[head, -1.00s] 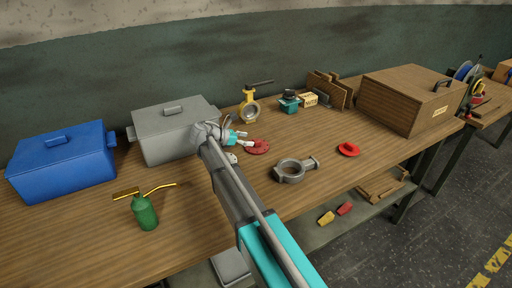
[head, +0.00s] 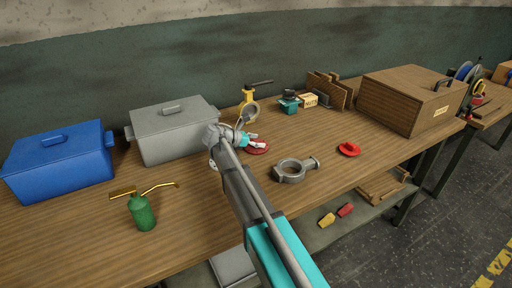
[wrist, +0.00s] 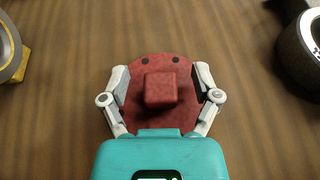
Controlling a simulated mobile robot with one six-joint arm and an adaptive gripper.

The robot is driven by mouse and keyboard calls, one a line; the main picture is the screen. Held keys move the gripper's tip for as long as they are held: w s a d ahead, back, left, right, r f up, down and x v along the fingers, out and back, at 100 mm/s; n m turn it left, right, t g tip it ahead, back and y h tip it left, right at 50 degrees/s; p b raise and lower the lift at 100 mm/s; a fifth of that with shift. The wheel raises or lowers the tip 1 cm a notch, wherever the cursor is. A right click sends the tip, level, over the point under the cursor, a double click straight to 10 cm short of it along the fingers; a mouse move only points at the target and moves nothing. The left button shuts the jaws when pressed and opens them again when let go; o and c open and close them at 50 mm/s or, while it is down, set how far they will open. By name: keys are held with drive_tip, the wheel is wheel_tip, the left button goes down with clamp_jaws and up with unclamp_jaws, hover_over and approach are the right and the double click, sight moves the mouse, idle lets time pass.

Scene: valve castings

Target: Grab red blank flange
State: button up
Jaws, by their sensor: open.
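The red blank flange (head: 258,147) lies flat on the wooden bench, in front of the yellow valve. In the wrist view the red flange (wrist: 140,75) is a dark red disc with bolt holes and a raised square block in its middle. My gripper (head: 253,139) is over it. In the wrist view my gripper (wrist: 161,88) is open, with one finger on each side of the block. The fingers overlap the disc's left and right edges; I cannot tell whether they touch it. A second, brighter red part (head: 349,149) lies farther right.
A grey valve body (head: 291,171) lies to the right of my gripper. A yellow valve (head: 248,108) stands behind the flange. A grey lidded box (head: 172,132), a blue box (head: 60,162) and a green oil can (head: 143,212) are to the left. A wooden chest (head: 407,100) stands at the right.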

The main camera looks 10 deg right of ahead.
clamp_jaws()
idle(0.5)
drive_tip(key=shift+r, duration=0.15)
wheel_tip(320, 180, up, 2)
drive_tip(key=p, duration=0.2)
drive_tip(key=shift+r+p, duration=0.25)
drive_tip(key=shift+p, duration=0.15)
drive_tip(key=s+a+r+p, duration=0.3)
drive_tip(key=s+r+p, duration=0.7)
drive_tip(key=s, duration=0.3)
drive_tip(key=shift+s+r, duration=0.15)
drive_tip(key=shift+s, duration=0.15)
drive_tip(key=shift+a, duration=0.15)
